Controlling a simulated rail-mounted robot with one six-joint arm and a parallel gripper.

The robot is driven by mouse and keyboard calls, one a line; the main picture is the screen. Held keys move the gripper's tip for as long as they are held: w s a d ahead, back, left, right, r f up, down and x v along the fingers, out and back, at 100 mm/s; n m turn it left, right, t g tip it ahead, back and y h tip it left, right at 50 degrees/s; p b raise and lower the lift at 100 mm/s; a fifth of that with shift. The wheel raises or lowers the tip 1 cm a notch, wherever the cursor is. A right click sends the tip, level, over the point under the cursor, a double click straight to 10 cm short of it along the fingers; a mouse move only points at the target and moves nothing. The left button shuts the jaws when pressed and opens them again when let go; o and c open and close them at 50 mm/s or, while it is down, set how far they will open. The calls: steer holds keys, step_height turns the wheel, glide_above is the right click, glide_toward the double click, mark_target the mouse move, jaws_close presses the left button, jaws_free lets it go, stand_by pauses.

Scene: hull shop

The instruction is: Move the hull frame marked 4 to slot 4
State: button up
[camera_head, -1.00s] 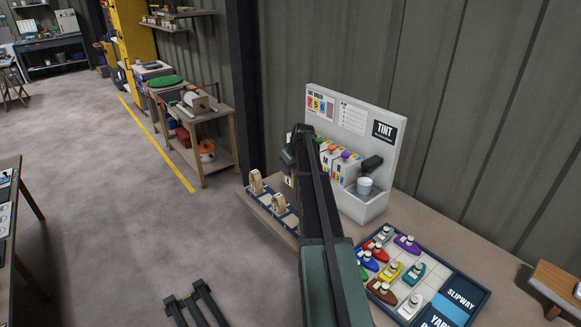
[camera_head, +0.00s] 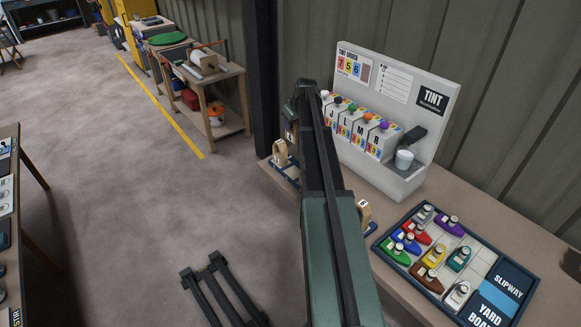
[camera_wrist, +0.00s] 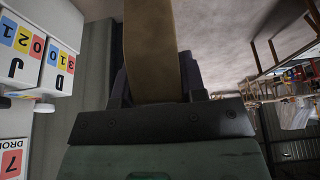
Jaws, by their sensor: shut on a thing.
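My gripper (camera_wrist: 153,88) is shut on a tan wooden hull frame (camera_wrist: 152,45) in the wrist view. The frame stands between the two dark fingers, and its number cannot be seen there. In the head view my own arm covers most of the gripper and the held frame. A dark slotted rack (camera_head: 285,173) lies along the bench's left edge, partly behind my arm. One wooden frame (camera_head: 280,153) stands at its far end. Another frame (camera_head: 363,212) with a small white label stands to the right of my arm. I cannot make out slot 4 or its number.
A white tint station (camera_head: 430,105) with several numbered cartons (camera_head: 375,135) stands behind the rack, close to my arm. A tray of small coloured boats (camera_head: 470,262) lies at the right of the bench. The grey floor (camera_head: 130,220) to the left is mostly clear.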

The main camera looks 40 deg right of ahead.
step_height(320, 180, down, 18)
steer(key=b, duration=1.5)
steer(key=shift+w+r, duration=0.1)
steer(key=shift+r, duration=0.45)
steer(key=shift+f, duration=0.25)
steer(key=o, duration=1)
steer(key=p+v, duration=1.1)
steer(key=v, duration=0.1)
steer(key=shift+r, duration=0.3)
steer(key=shift+f, duration=0.1)
